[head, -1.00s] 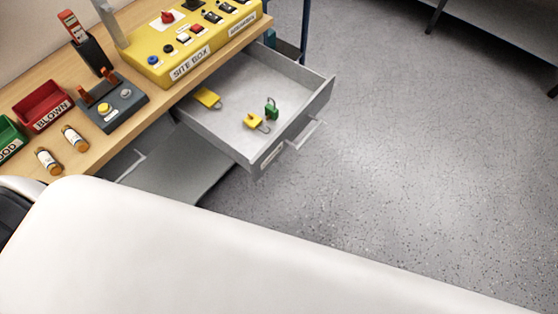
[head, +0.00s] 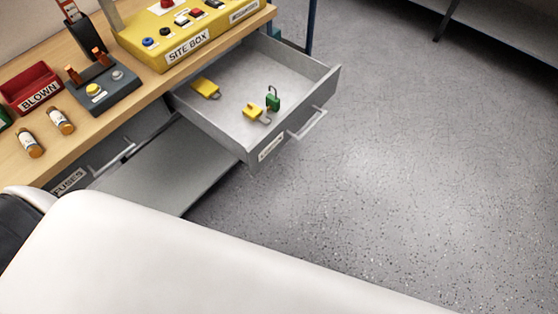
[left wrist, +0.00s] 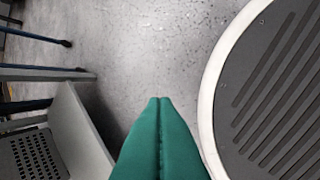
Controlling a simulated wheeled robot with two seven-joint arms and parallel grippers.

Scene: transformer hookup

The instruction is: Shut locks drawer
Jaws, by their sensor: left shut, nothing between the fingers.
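The locks drawer (head: 218,122) is pulled open from under the bench in the head view. Its bar handle (head: 308,125) is on the front panel, beside a small label. Inside lie two yellow padlocks (head: 206,88) and a green padlock (head: 273,99). My left gripper (left wrist: 160,100) shows in the left wrist view as green fingers pressed together, empty, above the floor. A grey panel (left wrist: 78,125) lies to its left, apart from the fingers. Neither gripper shows in the head view; a white arm link of mine crosses its lower part.
The wooden bench (head: 140,90) carries a yellow site box (head: 190,38), a grey switch block (head: 105,92), a red BLOWN bin (head: 35,90) and two fuses (head: 60,121). A FUSES drawer (head: 70,180) sits at lower left. Open floor (head: 420,170) lies right of the drawer.

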